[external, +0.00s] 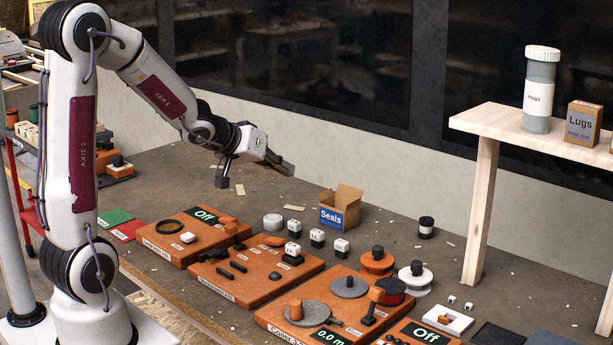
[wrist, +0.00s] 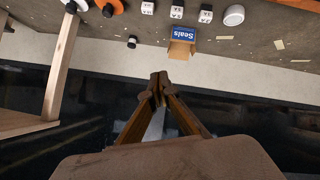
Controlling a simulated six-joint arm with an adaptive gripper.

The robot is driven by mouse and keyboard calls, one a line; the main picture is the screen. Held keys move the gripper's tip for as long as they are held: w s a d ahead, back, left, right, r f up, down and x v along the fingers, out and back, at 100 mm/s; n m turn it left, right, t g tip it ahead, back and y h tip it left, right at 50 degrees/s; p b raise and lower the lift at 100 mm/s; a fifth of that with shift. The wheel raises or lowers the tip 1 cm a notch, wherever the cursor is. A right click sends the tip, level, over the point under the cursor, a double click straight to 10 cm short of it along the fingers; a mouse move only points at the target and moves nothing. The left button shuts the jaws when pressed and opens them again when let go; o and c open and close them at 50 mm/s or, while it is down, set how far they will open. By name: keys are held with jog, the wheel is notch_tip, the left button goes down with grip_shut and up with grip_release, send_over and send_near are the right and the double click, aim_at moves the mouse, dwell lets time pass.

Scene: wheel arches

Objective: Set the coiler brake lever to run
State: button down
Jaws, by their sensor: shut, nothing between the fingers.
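The coiler panel (external: 275,316) is an orange board at the front centre of the external view, with a "Coiler" label on its front edge. On its right part stands a small black lever with an orange top (external: 374,302); I take it for the brake lever, but its exact setting is too small to tell. Small white labels lie beside it. My gripper (external: 285,167) is high above the bench, behind and well left of the panel, touching nothing. In the wrist view my gripper (wrist: 159,86) has its fingertips together and empty. The lever is not seen there.
Other orange panels (external: 255,284) stand left of the coiler panel. A "Seals" box (external: 340,211) sits behind them, also in the wrist view (wrist: 182,45). Spools (external: 414,277) stand behind the coiler panel. A wooden shelf (external: 485,120) rises at right. Air around my gripper is clear.

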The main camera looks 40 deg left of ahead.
aim_at(373, 304)
jog(key=s+d+f+n+g+h, duration=0.1)
jog(key=d+f+h, duration=0.3)
jog(key=d, duration=0.1)
jog(key=s+d+f+n+g+h, duration=0.1)
jog(key=d+f+g+h, duration=0.1)
jog(key=d+f+h, duration=0.3)
jog(key=s+d+f+n+g+h, duration=0.1)
jog(key=s+d+f+h, duration=0.1)
jog(key=d+f+h, duration=0.2)
jog(key=shift+d+f+g, duration=0.2)
jog(key=shift+d+f, duration=0.15)
jog(key=shift+d, duration=0.4)
jog(key=shift+d+f+g, duration=0.2)
jog(key=shift+d+f, duration=0.15)
jog(key=shift+d, duration=0.35)
jog(key=shift+s+d+f+n+h, duration=0.1)
jog(key=shift+s+d+n+h, duration=0.15)
jog(key=shift+s+n+h, duration=0.25)
jog(key=shift+s+d+f+g+h, duration=0.15)
jog(key=shift+s+d+f+g, duration=0.15)
jog(key=shift+s, duration=0.2)
jog(key=shift+s+d+f+g+h, duration=0.15)
jog(key=shift+s+d+f+g, duration=0.1)
jog(key=shift+s, duration=0.25)
jog(key=shift+x, duration=5)
jog(key=shift+w, duration=0.1)
